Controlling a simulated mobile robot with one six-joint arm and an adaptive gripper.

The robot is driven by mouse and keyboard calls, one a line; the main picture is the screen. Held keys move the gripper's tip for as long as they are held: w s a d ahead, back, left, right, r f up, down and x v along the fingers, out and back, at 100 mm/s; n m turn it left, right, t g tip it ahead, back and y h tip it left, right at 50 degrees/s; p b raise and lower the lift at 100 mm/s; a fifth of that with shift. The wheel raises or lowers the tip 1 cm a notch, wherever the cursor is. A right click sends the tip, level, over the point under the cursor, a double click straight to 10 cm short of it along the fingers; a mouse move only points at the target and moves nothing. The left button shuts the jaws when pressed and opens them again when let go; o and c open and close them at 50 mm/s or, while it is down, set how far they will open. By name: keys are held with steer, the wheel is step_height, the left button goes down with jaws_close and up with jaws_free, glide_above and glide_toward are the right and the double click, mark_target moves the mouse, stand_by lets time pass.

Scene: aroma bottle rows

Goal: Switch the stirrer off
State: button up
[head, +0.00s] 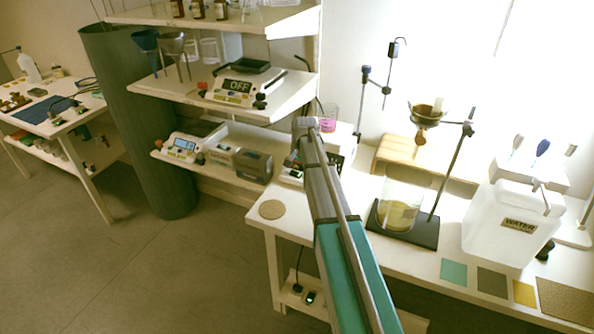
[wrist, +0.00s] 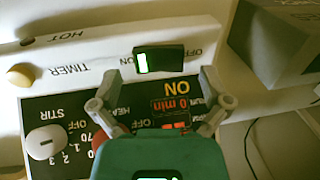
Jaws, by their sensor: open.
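The stirrer (head: 342,134) is a white unit on the right bench in the head view, with a beaker of pink liquid (head: 328,118) on top; my arm partly covers it. Its front fills much of the wrist view, upside down. There a black rocker switch (wrist: 172,57) shows a lit green patch at its left end, near a word that looks like ON; OFF is printed on the right.
A pale STIR knob (wrist: 45,142) and a yellowish TIMER button (wrist: 20,76) are left of my gripper. A filter stand (head: 440,190) and WATER container (head: 512,222) stand to the right. A device showing OFF (head: 240,88) sits on the left shelf.

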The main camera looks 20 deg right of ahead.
steer(key=c, duration=1.2)
steer(key=shift+o, duration=0.2)
steer(key=shift+w+a+g+h, duration=0.15)
steer(key=shift+w+g+h, duration=0.05)
steer(key=shift+g+h, duration=0.4)
steer(key=o, duration=1.2)
steer(key=shift+c, duration=0.2)
steer(key=shift+s, duration=0.15)
